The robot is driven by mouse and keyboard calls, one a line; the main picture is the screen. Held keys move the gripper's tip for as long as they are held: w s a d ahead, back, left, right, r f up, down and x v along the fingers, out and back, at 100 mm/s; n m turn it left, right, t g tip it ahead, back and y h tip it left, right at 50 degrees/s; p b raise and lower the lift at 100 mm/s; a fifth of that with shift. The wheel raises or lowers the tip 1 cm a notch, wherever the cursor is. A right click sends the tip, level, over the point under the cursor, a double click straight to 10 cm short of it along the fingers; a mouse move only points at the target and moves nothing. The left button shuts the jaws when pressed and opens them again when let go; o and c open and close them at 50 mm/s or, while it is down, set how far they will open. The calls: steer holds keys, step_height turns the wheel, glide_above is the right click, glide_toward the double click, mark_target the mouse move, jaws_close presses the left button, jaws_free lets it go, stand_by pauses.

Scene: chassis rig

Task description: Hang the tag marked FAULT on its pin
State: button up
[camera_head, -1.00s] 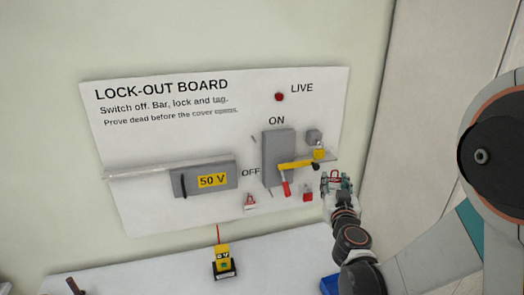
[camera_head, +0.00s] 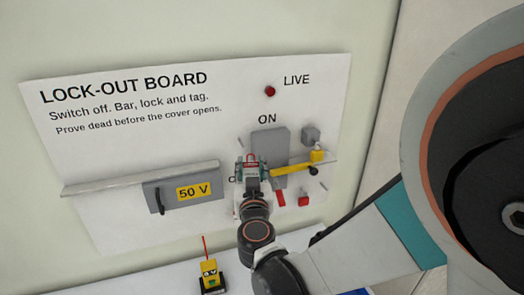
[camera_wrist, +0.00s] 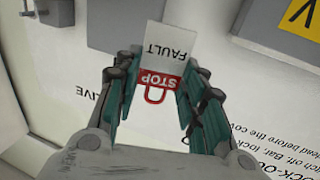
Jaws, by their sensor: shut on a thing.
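My gripper (camera_head: 251,163) is in front of the board, just left of the grey switch, and covers most of the OFF label. It is shut on the FAULT tag (camera_wrist: 168,48), a white card with a red STOP band and a red loop. The loop shows between the fingers (camera_wrist: 162,95) in the wrist view, with the card's white end sticking out past them. In the head view the tag (camera_head: 251,158) is a small red and white patch. A thin, short pin-like mark (camera_head: 240,143) is on the board above the gripper; I cannot tell if it is the tag's pin.
The grey switch (camera_head: 281,150) has a red handle (camera_head: 280,198) pointing down and a yellow bar (camera_head: 291,170) across it, with a yellow padlock (camera_head: 317,156). A 50 V cover (camera_head: 160,197) is at left under a rail (camera_head: 125,181). A yellow tester (camera_head: 209,272) stands below.

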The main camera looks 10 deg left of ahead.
steer(key=w+a+f, duration=0.1)
steer(key=w+a, duration=0.3)
steer(key=w, duration=0.4)
steer(key=shift+w, duration=0.35)
stand_by(0.9)
steer(key=shift+a, duration=0.1)
stand_by(0.6)
steer(key=o, duration=0.8)
steer(key=shift+a, duration=0.1)
steer(key=shift+s, duration=0.1)
